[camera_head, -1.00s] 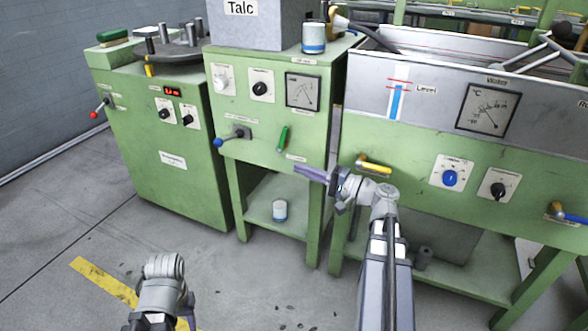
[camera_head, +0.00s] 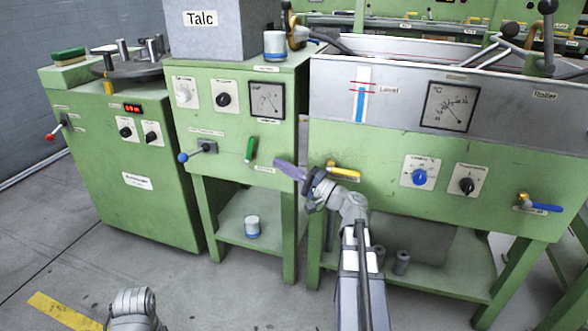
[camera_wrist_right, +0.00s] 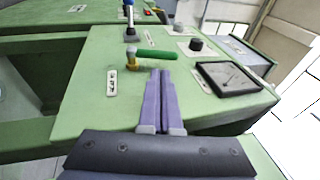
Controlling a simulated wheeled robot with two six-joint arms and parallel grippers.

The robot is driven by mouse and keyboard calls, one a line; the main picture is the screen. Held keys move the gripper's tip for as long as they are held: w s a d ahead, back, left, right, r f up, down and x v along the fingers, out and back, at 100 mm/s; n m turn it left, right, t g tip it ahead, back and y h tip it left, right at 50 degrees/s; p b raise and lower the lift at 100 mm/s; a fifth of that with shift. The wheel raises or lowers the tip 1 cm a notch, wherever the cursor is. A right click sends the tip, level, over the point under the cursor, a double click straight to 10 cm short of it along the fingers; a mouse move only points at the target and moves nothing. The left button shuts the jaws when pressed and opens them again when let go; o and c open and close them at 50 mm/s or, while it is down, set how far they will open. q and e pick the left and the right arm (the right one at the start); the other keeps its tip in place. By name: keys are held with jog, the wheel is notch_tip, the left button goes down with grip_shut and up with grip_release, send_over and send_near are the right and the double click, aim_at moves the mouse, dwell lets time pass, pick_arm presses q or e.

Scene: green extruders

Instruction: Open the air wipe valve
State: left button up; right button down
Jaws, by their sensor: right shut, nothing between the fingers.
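A valve with a green lever handle (camera_head: 251,149) sits on the front of the middle green machine, below the dial gauge. The lever hangs steeply down in the head view. Small labels are beside it, too small to read, so I cannot tell which names the air wipe. In the right wrist view the green handle (camera_wrist_right: 156,54) lies just beyond the fingertips, with its brass body (camera_wrist_right: 132,64) to the left. My right gripper (camera_head: 278,163) is shut and empty, just right of and below the lever; it also shows in the wrist view (camera_wrist_right: 161,74). Of my left arm only a link shows.
A blue-knobbed lever (camera_head: 198,150) is left of the green valve. A yellow-handled valve (camera_head: 343,172) is on the right machine, close to my right wrist. Another blue-handled valve (camera_head: 538,203) is far right.

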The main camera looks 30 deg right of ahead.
aim_at(252, 146)
jog(key=p+x, duration=0.1)
jog(key=x, duration=0.6)
jog(key=shift+w, duration=0.15)
jog(key=shift+w+a+r+p, duration=0.1)
jog(key=shift+r+p, duration=0.25)
jog(key=shift+p, duration=0.25)
jog(key=shift+w+a+r+g+p, duration=0.15)
jog(key=shift+r+g+p, duration=0.2)
jog(key=shift+p, duration=0.65)
jog(key=shift+w+h+p, duration=0.1)
jog(key=shift+h+p, duration=0.2)
jog(key=shift+w+a+g, duration=0.15)
jog(key=shift+g, duration=0.1)
